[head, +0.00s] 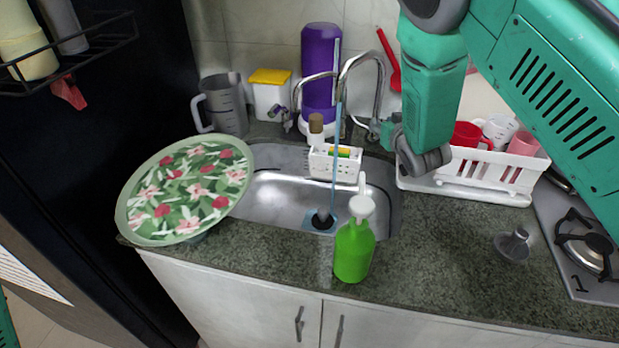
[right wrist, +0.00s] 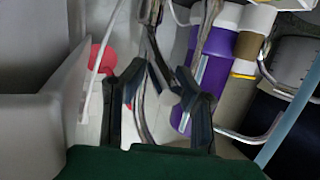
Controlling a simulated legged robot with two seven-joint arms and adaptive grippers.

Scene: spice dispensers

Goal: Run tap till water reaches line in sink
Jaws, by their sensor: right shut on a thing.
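The steel tap (head: 362,62) rises behind the metal sink (head: 275,200). A thin blue stream (head: 337,140) drops from it to the sink floor. A small patch of blue water (head: 318,221) lies around the dark drain area there; I cannot make out a fill line. My right gripper (head: 388,132) is at the right of the tap's base. In the right wrist view its two fingers (right wrist: 162,88) are closed around a metal part of the tap, apparently its handle; the contact is partly hidden. The stream also shows in the right wrist view (right wrist: 286,128). My left gripper is out of view.
A green soap bottle (head: 354,250) stands at the sink's front edge. A floral tray (head: 190,190) overlaps the left side. A white caddy (head: 334,163) sits at the back of the sink. A white dish rack (head: 480,172) is beside my right gripper; a purple dispenser (head: 319,75) stands behind.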

